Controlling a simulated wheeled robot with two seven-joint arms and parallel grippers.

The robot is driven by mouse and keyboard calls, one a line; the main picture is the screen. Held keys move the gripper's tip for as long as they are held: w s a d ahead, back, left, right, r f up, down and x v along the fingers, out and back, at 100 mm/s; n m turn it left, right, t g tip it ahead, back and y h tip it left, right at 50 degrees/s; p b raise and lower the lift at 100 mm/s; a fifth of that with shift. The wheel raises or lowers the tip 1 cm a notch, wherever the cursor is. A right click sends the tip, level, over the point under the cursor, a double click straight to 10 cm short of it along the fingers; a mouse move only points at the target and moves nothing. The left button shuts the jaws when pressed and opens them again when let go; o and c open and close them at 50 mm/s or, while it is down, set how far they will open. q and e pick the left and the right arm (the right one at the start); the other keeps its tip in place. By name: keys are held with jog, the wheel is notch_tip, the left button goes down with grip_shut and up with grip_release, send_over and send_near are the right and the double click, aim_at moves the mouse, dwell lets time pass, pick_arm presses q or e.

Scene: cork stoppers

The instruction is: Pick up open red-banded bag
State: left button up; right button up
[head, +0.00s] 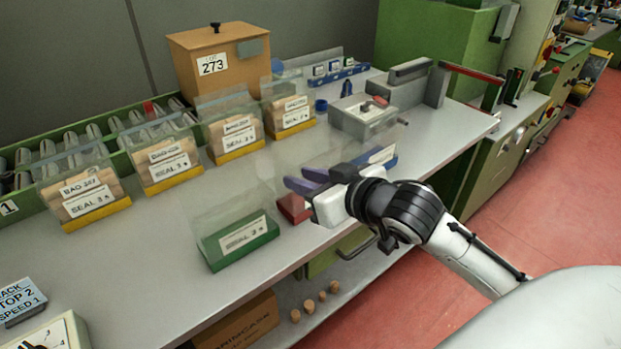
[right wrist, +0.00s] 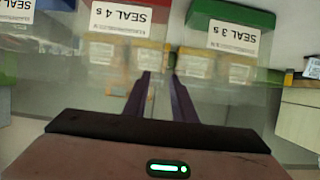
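The red-banded bag (head: 291,208) stands near the front edge of the table, partly hidden behind my right gripper (head: 306,182). In the right wrist view its label (right wrist: 120,20) reads SEAL 4 and appears upside down at the top. Its clear film is hard to make out. My right gripper, also in the right wrist view (right wrist: 159,76), has two dark purple fingers with a gap between them. It is at the bag, above its red band. I cannot tell whether the fingers touch the film. My left gripper is not in view.
A green-banded bag (head: 240,244) stands just left, and a blue-banded bag (head: 382,157) behind to the right. Several yellow-banded bags (head: 235,148) line up behind. A grey device (head: 363,116) stands at back right.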

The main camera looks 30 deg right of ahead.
aim_at(281, 173)
jog(key=x, duration=0.6)
jog(key=shift+w+a+f, duration=0.1)
jog(key=shift+w+f, duration=0.1)
jog(key=shift+c, duration=0.4)
grip_shut()
